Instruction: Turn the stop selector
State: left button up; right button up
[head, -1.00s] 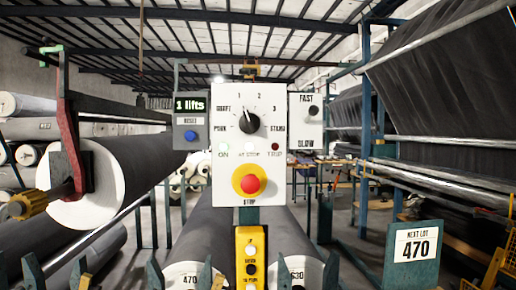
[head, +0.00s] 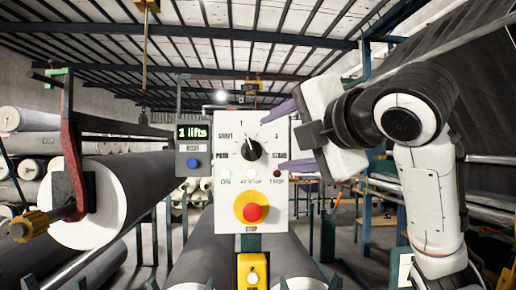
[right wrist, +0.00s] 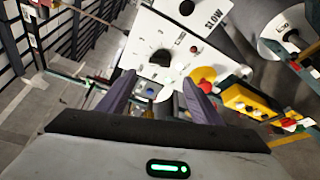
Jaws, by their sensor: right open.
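The stop selector, a black round knob (head: 251,150) with a white pointer line, sits on a white upright panel (head: 219,212). Its pointer leans slightly left of straight up, near the mark 1. Other marks read SHAFT, PARK, 3 and STAND. My right gripper (head: 280,146) comes in from the right with purple fingers apart and nothing between them. It is beside the knob's right side, partly over the panel's right edge. In the right wrist view the black knob (right wrist: 161,58) lies just beyond the open fingertips, apart from them. My left gripper is not in view.
Below the knob are small lamps and a red stop button (head: 253,212) on a yellow ring. A grey box (head: 190,153) with a "1 lifts" display and blue RESET button adjoins the panel's left. My right arm hides the FAST/SLOW box in the head view.

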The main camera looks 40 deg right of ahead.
aim_at(254, 149)
jog(key=p+x, duration=0.1)
jog(key=x, duration=0.9)
jog(key=shift+d, duration=0.1)
jog(key=c, duration=1.1)
